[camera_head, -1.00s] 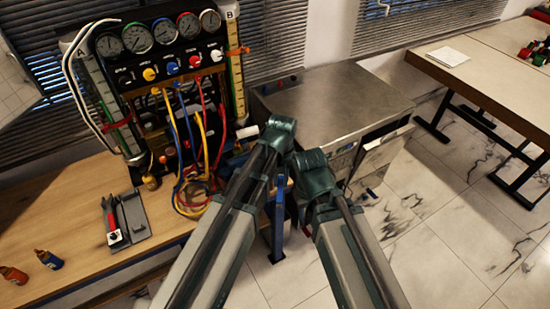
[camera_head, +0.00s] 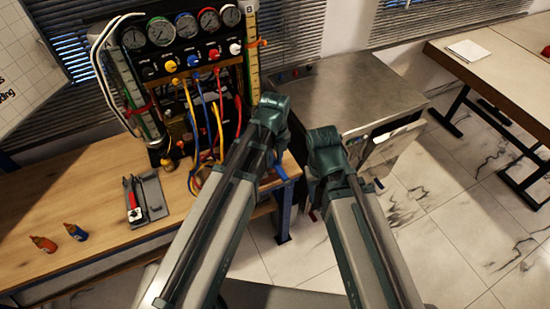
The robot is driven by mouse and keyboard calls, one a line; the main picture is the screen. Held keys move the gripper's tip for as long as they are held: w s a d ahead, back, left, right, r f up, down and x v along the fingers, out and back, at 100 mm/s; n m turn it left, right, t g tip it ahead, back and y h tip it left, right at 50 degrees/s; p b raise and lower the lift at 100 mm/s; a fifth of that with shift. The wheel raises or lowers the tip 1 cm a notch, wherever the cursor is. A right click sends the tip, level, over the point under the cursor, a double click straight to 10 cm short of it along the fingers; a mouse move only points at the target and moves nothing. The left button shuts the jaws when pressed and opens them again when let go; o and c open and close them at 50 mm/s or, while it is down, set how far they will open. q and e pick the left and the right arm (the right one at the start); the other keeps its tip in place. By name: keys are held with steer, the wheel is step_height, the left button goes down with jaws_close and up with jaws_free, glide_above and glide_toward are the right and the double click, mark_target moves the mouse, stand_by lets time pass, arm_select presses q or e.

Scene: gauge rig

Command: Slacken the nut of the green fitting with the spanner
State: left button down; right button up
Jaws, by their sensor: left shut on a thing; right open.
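The gauge rig (camera_head: 190,70) stands at the back of the wooden bench, with coloured gauges, knobs and hoses. I cannot make out the green fitting or its nut; the rig's lower right part is behind my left arm. A tool with red on its handle (camera_head: 132,200) lies in a grey tray (camera_head: 155,196) on the bench; I cannot tell whether it is the spanner. My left arm reaches up to the rig's lower right side, and my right arm ends in front of the steel cabinet. Both grippers are hidden behind my own arm links.
A steel-topped cabinet (camera_head: 345,95) stands right of the rig. A long table (camera_head: 500,70) is at the far right. Bare bench (camera_head: 80,185) lies left of the tray.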

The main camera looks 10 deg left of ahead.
arm_select(q)
steer(key=shift+w+a+f+b, duration=0.15)
steer(key=shift+w+f+b, duration=0.05)
steer(key=shift+f+b, duration=0.4)
steer(key=shift+w+a+f+b, duration=0.15)
steer(key=shift+w+f+b, duration=0.05)
steer(key=shift+f+b, duration=0.35)
steer(key=shift+w+a+f+b, duration=0.15)
steer(key=shift+w+f+b, duration=0.05)
steer(key=shift+f+b, duration=0.4)
steer(key=shift+w+a, duration=0.75)
steer(key=shift+w, duration=0.15)
steer(key=shift+w+a, duration=0.65)
steer(key=shift+w, duration=0.2)
stand_by(0.7)
steer(key=c, duration=1.4)
jaws_free()
jaws_close()
